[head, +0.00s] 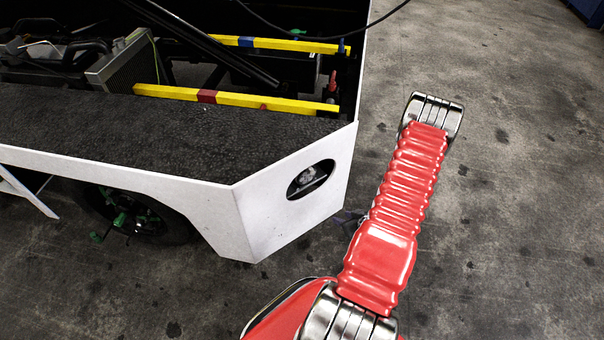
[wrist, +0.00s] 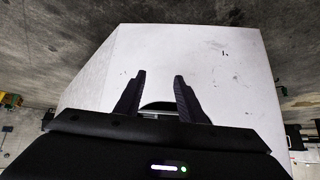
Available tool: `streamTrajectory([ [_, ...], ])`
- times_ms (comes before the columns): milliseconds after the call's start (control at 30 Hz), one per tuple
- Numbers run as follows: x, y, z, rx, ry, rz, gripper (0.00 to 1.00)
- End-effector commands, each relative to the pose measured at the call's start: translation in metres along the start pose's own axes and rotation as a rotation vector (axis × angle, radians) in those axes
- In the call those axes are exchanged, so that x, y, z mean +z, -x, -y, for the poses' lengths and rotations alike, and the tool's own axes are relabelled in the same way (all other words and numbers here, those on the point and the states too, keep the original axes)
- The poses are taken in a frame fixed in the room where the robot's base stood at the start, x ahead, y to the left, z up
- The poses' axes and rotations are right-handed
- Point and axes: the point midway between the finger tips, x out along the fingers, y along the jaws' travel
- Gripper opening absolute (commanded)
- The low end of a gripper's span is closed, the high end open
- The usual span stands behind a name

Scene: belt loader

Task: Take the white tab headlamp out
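The headlamp (head: 308,176) sits in an oval cutout in the white corner panel (head: 262,215) of the belt loader. It looks like a small grey-white round piece in a dark hole; I cannot make out a white tab. My gripper (wrist: 159,75) shows in the wrist view, with two dark fingers apart and nothing visible between their tips. It faces the white panel (wrist: 195,55). Part of the dark cutout (wrist: 158,106) shows between the fingers, low in the view, and the gripper body covers the rest. The gripper itself does not show in the head view.
The loader's black deck (head: 150,135) and yellow bars (head: 235,97) lie behind the panel. A wheel (head: 135,215) is under its side. My red-sleeved arm stands right of the panel corner. The concrete floor (head: 520,200) to the right is clear.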

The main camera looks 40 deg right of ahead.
Motion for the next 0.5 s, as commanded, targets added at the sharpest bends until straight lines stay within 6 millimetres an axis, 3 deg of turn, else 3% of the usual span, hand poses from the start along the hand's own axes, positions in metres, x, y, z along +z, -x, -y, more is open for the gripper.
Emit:
streamTrajectory([
  [233, -0.035, -0.003, 0.021, -0.072, 0.030, -0.316, 0.36],
  [500, -0.099, 0.031, 0.035, -0.125, 0.074, -0.670, 0.36],
])
